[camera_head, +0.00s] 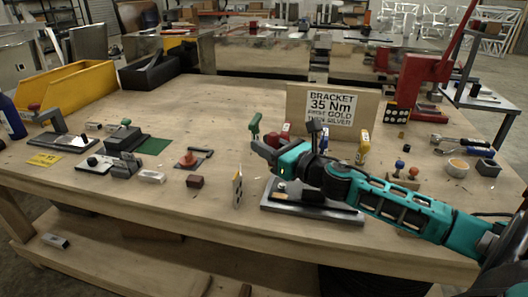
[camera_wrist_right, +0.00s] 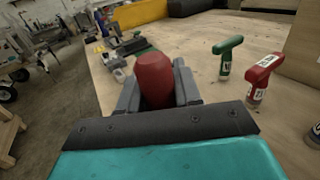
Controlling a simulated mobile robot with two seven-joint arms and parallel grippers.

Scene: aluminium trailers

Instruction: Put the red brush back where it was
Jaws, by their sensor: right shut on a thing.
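My right gripper (camera_head: 262,148) reaches in from the right over the middle of the table. In the right wrist view its grey fingers (camera_wrist_right: 156,88) are shut on a rounded red piece (camera_wrist_right: 153,76), which I take to be the red brush. The rest of it is hidden behind the gripper, and in the head view I cannot make it out clearly. A green T-handled tool (camera_wrist_right: 226,56) and a red T-handled tool (camera_wrist_right: 261,78) stand upright beyond the fingers, apart from them. My left gripper is in neither view.
A dark flat plate (camera_head: 345,216) lies under my right arm. A sign board (camera_head: 366,108) stands behind. A yellow bin (camera_head: 68,90) is at the back left. The wooden table (camera_head: 222,105) is clear toward the back.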

